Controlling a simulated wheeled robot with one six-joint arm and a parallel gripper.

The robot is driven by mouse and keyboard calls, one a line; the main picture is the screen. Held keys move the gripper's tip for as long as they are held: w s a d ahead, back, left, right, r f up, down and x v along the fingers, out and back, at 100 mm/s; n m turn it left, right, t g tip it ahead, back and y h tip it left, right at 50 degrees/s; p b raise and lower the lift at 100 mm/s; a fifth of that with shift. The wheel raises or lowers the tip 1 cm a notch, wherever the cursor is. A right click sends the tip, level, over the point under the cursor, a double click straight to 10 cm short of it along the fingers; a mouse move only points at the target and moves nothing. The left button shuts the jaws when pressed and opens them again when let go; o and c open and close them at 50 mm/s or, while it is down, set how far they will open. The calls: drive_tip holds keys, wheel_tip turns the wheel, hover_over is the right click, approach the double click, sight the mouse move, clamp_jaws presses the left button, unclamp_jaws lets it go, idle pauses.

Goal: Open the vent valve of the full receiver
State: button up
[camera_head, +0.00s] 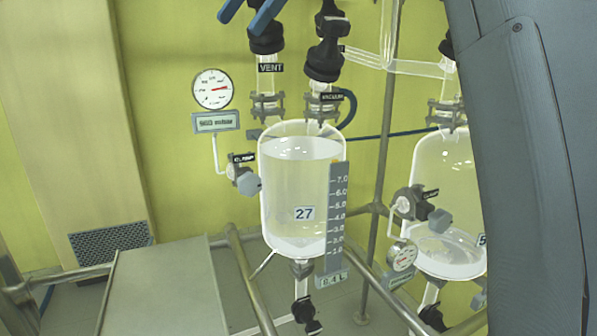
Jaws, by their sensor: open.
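The full receiver (287,185) is a clear glass vessel labelled 27, in the middle of the head view. Its liquid stands near the top of the glass. The vent valve (266,38) is the black fitting above it, with a VENT label (271,68) below. My gripper (241,21) shows only as two blue fingers at the top edge, beside the vent valve. The fingers are apart, with nothing visible between them. I cannot tell whether they touch the valve.
The vacuum valve (325,50) stands close to the right of the vent valve. A pressure gauge (212,89) hangs left. A second receiver (447,185) with little liquid stands right, partly behind my arm. Metal rails (250,280) run below. The wall area left of the gauge is clear.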

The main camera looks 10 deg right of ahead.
drive_tip(key=shift+w+a+f+m+t+y+b, duration=0.15)
drive_tip(key=shift+m+t+y+b, duration=0.45)
drive_tip(key=shift+b, duration=1.65)
drive_tip(key=b, duration=0.2)
drive_tip(key=m+t+y+b, duration=0.1)
drive_tip(key=shift+w+a+b, duration=0.1)
drive_tip(key=shift+w+b, duration=0.15)
drive_tip(key=shift+b, duration=0.1)
drive_tip(key=w+r+m+t+b, duration=0.1)
drive_tip(key=m+t+b, duration=0.3)
drive_tip(key=m+t, duration=0.1)
drive_tip(key=w+r+m+t+b, duration=0.1)
drive_tip(key=m+t+b, duration=0.3)
drive_tip(key=m+b, duration=0.1)
drive_tip(key=w+r+m+t+b, duration=0.1)
drive_tip(key=m+t+b, duration=0.3)
drive_tip(key=t, duration=0.1)
drive_tip(key=shift+d+m+t+h+b, duration=0.3)
drive_tip(key=shift+m+h, duration=0.1)
drive_tip(key=shift+w+d+r+m+t+h+p, duration=0.1)
drive_tip(key=shift+w+d+m+t+h+p, duration=0.15)
drive_tip(key=shift+m+t+h, duration=0.5)
drive_tip(key=shift+w+d+m+t+h+p, duration=0.15)
drive_tip(key=shift+m+t+h, duration=0.3)
drive_tip(key=shift+m, duration=0.5)
drive_tip(key=shift+w+d+m+t+h+p, duration=0.15)
drive_tip(key=shift+m+t+h+p, duration=0.25)
drive_tip(key=shift+m+h, duration=0.65)
